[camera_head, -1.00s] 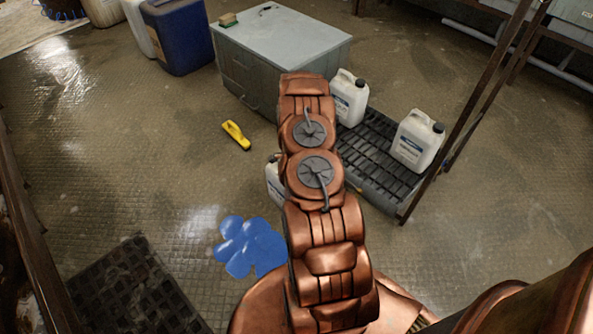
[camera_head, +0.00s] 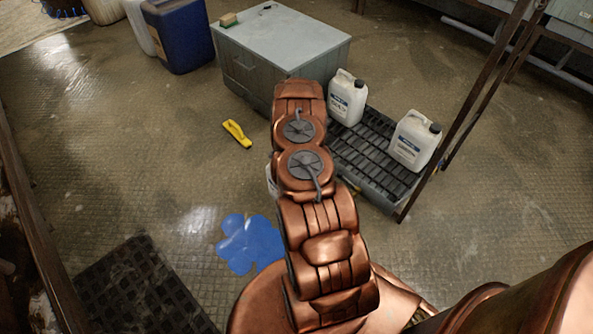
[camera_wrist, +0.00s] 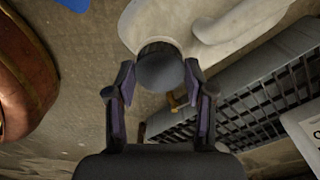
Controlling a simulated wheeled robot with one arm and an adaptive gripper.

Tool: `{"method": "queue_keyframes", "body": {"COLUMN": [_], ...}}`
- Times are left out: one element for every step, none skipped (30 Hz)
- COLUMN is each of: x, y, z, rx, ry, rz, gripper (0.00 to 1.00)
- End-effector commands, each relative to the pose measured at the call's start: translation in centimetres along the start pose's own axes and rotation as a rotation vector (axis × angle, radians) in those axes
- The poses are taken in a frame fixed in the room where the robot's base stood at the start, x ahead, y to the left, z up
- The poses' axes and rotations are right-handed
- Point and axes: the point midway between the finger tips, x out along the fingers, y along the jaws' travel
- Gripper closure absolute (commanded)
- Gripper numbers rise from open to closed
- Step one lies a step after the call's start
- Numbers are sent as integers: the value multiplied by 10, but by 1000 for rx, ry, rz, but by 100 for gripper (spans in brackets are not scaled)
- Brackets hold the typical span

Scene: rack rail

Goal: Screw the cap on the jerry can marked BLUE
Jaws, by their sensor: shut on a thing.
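In the wrist view my gripper (camera_wrist: 160,66) is closed around a dark round cap (camera_wrist: 159,72), with one finger on each side. The cap is at the neck of a white jerry can (camera_wrist: 203,22) with a moulded handle. I cannot tell how far it is seated on the neck. In the head view my arm hides my gripper, the cap and most of this can; only a pale sliver of the can (camera_head: 271,179) shows. Its marking cannot be read in either view.
Two white jerry cans with dark caps, one at the back (camera_head: 346,98) and one at the right (camera_head: 414,142), stand on a black slatted tray (camera_head: 372,165). A grey cabinet (camera_head: 250,75), a yellow object (camera_head: 236,133) and a blue puddle (camera_head: 248,246) are nearby. Open floor lies left.

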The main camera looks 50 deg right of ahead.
Motion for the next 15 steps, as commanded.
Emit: {"method": "queue_keyframes", "body": {"x": [-2, -2, -2, -2, -2, -2, -2, -2, -3, -3, -3, -3, -3, -3, -3], "y": [0, 0, 0, 0, 0, 0, -1, -1, -1, -2, -2, -2, -2, -2, -2], "z": [1, 1, 1, 1, 0, 1, 1, 1, 1, 2, 1, 1, 1, 1, 1], "rx": [12, 20, 31, 40, 49, 61, 68, 76, 86, 95, 104, 115, 123, 132, 146], "ry": [0, 0, 0, 0, 0, -1, -1, -1, -1, -1, -1, -1, 0, 0, 0], "rz": [-1, -1, -1, -1, -1, -1, -2, -2, -3, -3, -4, -4, -5, -5, -5], "gripper": [92, 92, 92, 92, 92, 92, 92, 92, 92, 92, 92, 92, 92, 92, 92]}}
